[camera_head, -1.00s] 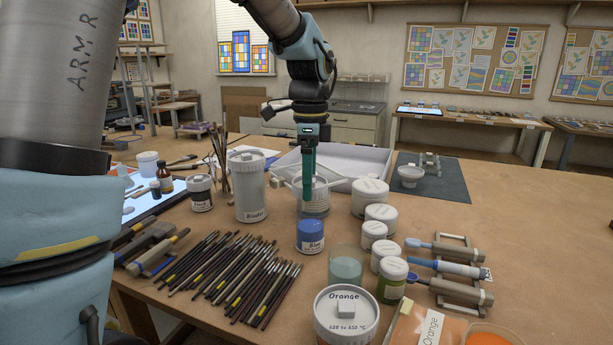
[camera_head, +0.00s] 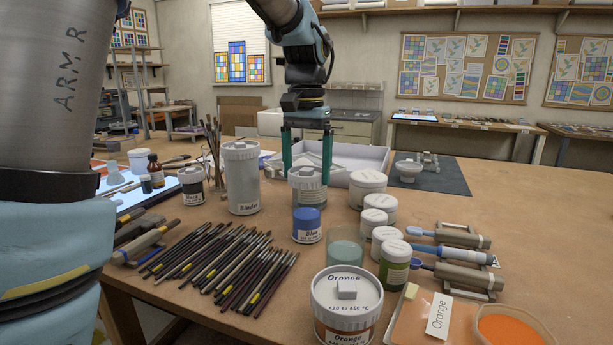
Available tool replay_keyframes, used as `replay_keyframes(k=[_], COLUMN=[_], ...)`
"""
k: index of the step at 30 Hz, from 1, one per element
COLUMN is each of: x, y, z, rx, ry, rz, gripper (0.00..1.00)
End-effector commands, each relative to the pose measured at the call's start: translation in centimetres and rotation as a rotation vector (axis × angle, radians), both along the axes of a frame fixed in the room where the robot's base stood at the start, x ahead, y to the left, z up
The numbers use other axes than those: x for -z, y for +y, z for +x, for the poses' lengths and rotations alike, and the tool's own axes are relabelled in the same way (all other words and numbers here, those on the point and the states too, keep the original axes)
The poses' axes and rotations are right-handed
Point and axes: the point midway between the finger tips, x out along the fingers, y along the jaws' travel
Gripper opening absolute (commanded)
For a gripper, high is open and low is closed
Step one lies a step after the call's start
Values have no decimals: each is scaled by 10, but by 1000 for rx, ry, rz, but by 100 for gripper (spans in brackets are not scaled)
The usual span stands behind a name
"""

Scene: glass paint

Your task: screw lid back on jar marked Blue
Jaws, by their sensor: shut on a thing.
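The jar marked Blue (camera_head: 307,227) stands upright on the table, with a blue upper part and a white label. No white lid shows on it. My gripper (camera_head: 307,165) is behind and above it in the picture, pointing down, with a teal finger on each side of a pale grey-white lid (camera_head: 306,178). The gripper is shut on this lid. A greyish jar (camera_head: 311,197) shows just below the lid, partly hidden by the Blue jar. I cannot tell whether the lid touches that jar.
White-lidded jars (camera_head: 367,188) stand close on the right. A green-grey open jar (camera_head: 345,258) and the Orange jar (camera_head: 345,310) are in front. Brushes (camera_head: 225,262) lie at left, near the Binder jar (camera_head: 242,180). A white tray (camera_head: 362,160) lies behind. Table at far right is clear.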

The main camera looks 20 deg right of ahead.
Motion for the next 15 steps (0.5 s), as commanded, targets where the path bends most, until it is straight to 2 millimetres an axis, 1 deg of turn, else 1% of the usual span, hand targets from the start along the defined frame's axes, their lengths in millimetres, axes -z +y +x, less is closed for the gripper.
replay_keyframes(k=[1,12,14,15], x=[4,10,11,16], y=[0,0,0,0], z=[0,0,0,0], rx=[-67,-600,-684,-674], ry=[-1,-1,-1,1], rz=[-1,-2,-2,1], gripper=[42,42,42,42])
